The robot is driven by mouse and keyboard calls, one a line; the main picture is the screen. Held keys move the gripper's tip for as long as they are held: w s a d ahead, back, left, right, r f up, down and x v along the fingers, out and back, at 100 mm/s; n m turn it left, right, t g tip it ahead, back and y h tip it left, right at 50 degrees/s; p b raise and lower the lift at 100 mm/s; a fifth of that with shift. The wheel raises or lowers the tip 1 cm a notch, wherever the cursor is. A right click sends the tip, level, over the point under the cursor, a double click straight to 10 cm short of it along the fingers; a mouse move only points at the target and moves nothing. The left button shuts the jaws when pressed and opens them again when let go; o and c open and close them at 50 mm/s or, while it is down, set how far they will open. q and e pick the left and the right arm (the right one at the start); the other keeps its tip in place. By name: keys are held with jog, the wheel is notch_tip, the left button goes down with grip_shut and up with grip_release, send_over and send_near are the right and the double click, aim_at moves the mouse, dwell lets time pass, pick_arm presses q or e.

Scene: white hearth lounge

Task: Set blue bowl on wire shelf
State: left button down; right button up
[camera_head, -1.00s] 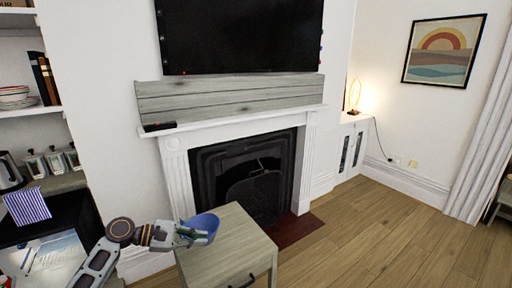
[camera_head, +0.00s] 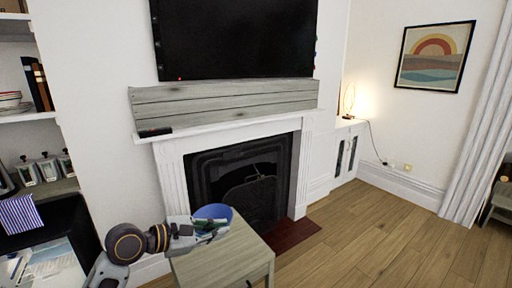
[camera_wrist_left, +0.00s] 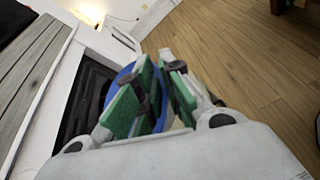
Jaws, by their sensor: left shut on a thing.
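The blue bowl (camera_head: 213,212) is at the left end of the small grey wooden cabinet, in front of the fireplace. My left gripper (camera_head: 208,229) is shut on the bowl at its near side. In the left wrist view the green finger pads (camera_wrist_left: 150,98) stand in front of the bowl (camera_wrist_left: 124,78), hiding much of it. I cannot tell whether the bowl touches the cabinet top. No wire shelf can be made out. My right gripper is not in view.
The small cabinet (camera_head: 232,255) has a bare top to the right of the bowl. The fireplace (camera_head: 240,180) is behind it. White shelves with dishes (camera_head: 12,101) and a counter with jars (camera_head: 48,168) stand at left. The wooden floor (camera_head: 370,240) is clear at right.

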pick_arm(q)
jog(key=s+d+f, duration=0.3)
jog(key=s+d, duration=0.1)
jog(key=s, duration=0.1)
jog(key=shift+s, duration=0.3)
jog(key=shift+w+a, duration=0.1)
jog(key=shift+a, duration=0.05)
dwell(0.5)
